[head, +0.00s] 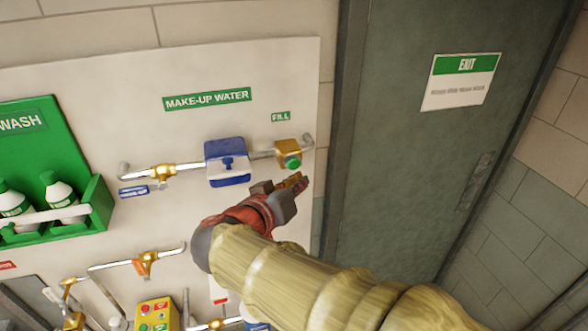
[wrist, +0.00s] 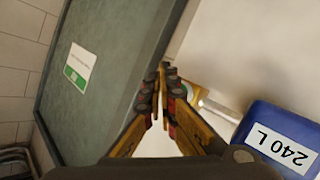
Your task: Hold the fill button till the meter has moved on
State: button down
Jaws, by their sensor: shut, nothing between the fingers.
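The green fill button (head: 293,162) sits on a brass block (head: 287,149) under the FILL label (head: 280,117) on the white panel. My gripper (head: 302,181) is shut and empty, its tips just below and right of the button in the head view, with a small gap in the picture. The blue meter (head: 227,162) is left of the block; in the wrist view the meter (wrist: 285,138) reads 240 L, tilted and nearly upside down.
A pipe with a blue-handled valve (head: 133,191) runs left of the meter. A green wash station (head: 40,165) with bottles is at the far left. More valves and a yellow button box (head: 157,315) are below. A grey exit door (head: 400,130) stands right.

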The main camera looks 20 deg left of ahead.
jog(key=s+d+b, duration=0.2)
jog(key=s, duration=0.1)
dwell(0.5)
jog(key=s+d+f+n+g+y+b, duration=0.1)
jog(key=s+d+f+n+g+b, duration=0.2)
jog(key=s+d+f, duration=0.45)
jog(key=s+d+f+n+g, duration=0.3)
jog(key=s+d+f+g, duration=0.15)
jog(key=f, duration=0.65)
jog(key=s+d+f+m+b, duration=0.1)
jog(key=s+d+m+b, duration=0.1)
jog(key=d, duration=0.4)
jog(key=s+d+f+m+y+b, duration=0.1)
jog(key=s+d+f+m+b, duration=0.1)
jog(key=d+m+b, duration=0.2)
jog(key=s+d+f+m+g+y+b, duration=0.1)
jog(key=s+d+f+m+b, duration=0.1)
jog(key=d, duration=0.6)
jog(key=shift+s+d+f+m+b, duration=0.15)
jog(key=shift+s+f+m+b, duration=0.1)
jog(key=shift+s+m+b, duration=0.3)
